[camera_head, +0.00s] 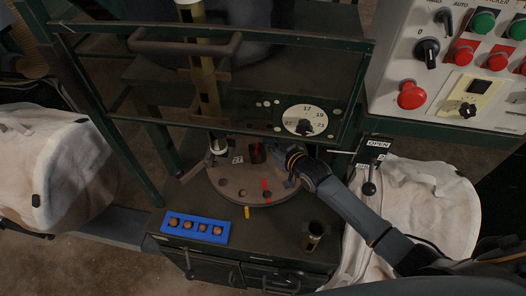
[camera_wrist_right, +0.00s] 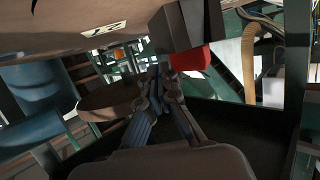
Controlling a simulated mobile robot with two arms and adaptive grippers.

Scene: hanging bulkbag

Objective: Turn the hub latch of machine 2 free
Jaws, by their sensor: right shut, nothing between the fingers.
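A round brown disc (camera_head: 235,187) with holes sits on the dark cabinet under a vertical pole. A dark block with red on it, perhaps the hub latch (camera_head: 257,153), stands near the disc's back middle; a red block (camera_wrist_right: 190,61) shows in the right wrist view. A separate red marker (camera_head: 266,189) lies on the disc's front right. My right gripper (camera_head: 288,176) reaches over the disc's right side, its tips partly hidden; in the wrist view its fingers (camera_wrist_right: 160,82) are shut and empty, just left of the red block. Whether they touch it I cannot tell. My left gripper is out of view.
A blue tray (camera_head: 195,228) with several round brown pieces and a dark cup (camera_head: 314,235) stand on the cabinet top. A framed guard with a dial (camera_head: 305,120) rises behind the disc. A control panel (camera_head: 450,75) and white bulk bags (camera_head: 60,165) flank the machine.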

